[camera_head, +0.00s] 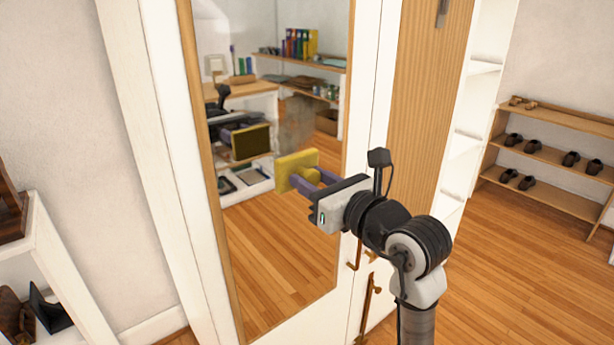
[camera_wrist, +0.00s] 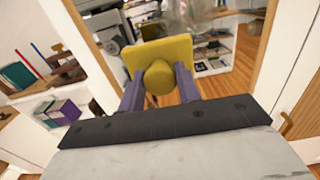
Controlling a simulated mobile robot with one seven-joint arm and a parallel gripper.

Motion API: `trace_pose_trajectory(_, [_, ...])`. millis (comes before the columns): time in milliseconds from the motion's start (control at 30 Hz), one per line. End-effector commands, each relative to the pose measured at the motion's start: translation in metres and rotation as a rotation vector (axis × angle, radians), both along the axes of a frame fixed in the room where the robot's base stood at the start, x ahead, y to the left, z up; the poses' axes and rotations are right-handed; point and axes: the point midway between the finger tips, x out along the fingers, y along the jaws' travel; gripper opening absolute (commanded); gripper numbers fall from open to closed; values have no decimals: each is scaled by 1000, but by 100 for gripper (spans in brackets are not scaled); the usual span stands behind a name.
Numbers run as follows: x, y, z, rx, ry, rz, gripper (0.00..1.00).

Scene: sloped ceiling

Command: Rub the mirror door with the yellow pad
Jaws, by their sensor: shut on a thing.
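The mirror door (camera_head: 270,265) is a tall glass panel in a wooden frame at the centre-left of the head view. It reflects shelves, the floor and my arm. A greyish smudge shows on the glass near the reflected shelves. My gripper (camera_head: 302,182) is in front of the mirror with purple fingers shut on the yellow pad (camera_head: 297,165). The pad is a flat square plate with a round knob, seen in the wrist view (camera_wrist: 175,52). The fingers grip the knob. The pad's face points to the mirror; its reflection appears apart from it, to the left.
A wooden door panel (camera_head: 425,110) and brass handles (camera_head: 373,295) are right of the mirror. A shoe rack (camera_head: 555,115) stands at the far right. A white shelf (camera_head: 40,270) with dark items is at lower left. The wooden floor (camera_head: 495,285) at right is clear.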

Motion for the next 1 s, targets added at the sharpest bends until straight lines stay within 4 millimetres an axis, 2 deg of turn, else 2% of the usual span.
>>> trace_pose_trajectory(500, [39,29,1,0,1,2,15])
trace_pose_trajectory(1000, [46,34,0,-1,1,1,15])
